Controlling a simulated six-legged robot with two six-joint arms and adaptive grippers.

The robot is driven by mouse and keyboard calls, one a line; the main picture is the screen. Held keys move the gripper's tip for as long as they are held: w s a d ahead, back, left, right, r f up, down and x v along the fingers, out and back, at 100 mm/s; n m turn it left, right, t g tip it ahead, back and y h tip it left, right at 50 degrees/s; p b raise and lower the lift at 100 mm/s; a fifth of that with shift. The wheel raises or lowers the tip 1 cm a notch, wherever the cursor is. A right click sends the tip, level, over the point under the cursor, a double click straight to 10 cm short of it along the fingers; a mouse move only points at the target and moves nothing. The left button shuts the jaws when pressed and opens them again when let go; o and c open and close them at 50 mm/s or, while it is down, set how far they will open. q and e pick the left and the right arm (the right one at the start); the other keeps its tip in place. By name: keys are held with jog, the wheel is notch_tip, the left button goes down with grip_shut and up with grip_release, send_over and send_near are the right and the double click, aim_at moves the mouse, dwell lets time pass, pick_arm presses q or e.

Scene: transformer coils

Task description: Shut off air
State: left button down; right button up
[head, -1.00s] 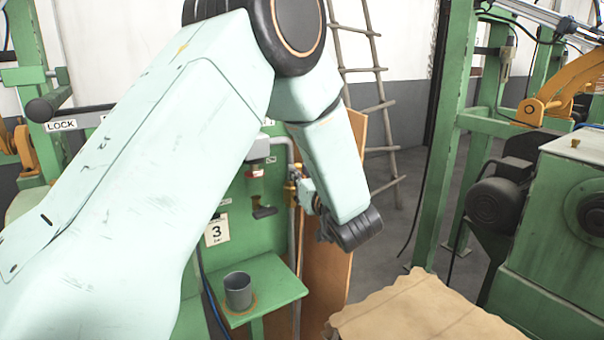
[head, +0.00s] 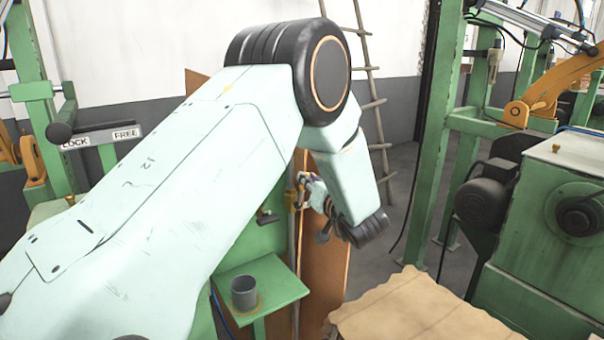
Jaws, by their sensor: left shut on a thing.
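A brass air valve (head: 291,198) sits on a vertical grey pipe at the right edge of the green panel. My left arm reaches across the view from the left and bends down to it. My left gripper (head: 311,190) is small and partly hidden by my wrist. It is beside the valve on the right and shut on what looks like the valve's handle. The handle itself is mostly hidden by the fingers, so its angle cannot be told. My right gripper is out of view.
A grey cup (head: 244,292) stands on a green shelf (head: 285,283) below the valve. A brown board (head: 325,270) is right behind the pipe. A LOCK/FREE lever sign (head: 100,138) is at left. Green machinery (head: 545,215) and a tan sheet (head: 405,315) are at right.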

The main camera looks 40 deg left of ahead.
pick_arm(q)
jog(key=w+d+f+m+g+p, duration=0.1)
jog(key=w+f+m+g+p, duration=0.2)
jog(key=m, duration=0.9)
jog(key=shift+w+d+f, duration=0.25)
jog(key=shift+w+f, duration=1)
jog(key=shift+f, duration=0.7)
jog(key=shift+m, duration=0.3)
jog(key=c, duration=1.3)
grip_release()
jog(key=shift+o, duration=0.2)
jog(key=shift+d, duration=0.1)
jog(key=v, duration=1.1)
jog(key=shift+d+r, duration=0.3)
jog(key=shift+r, duration=0.05)
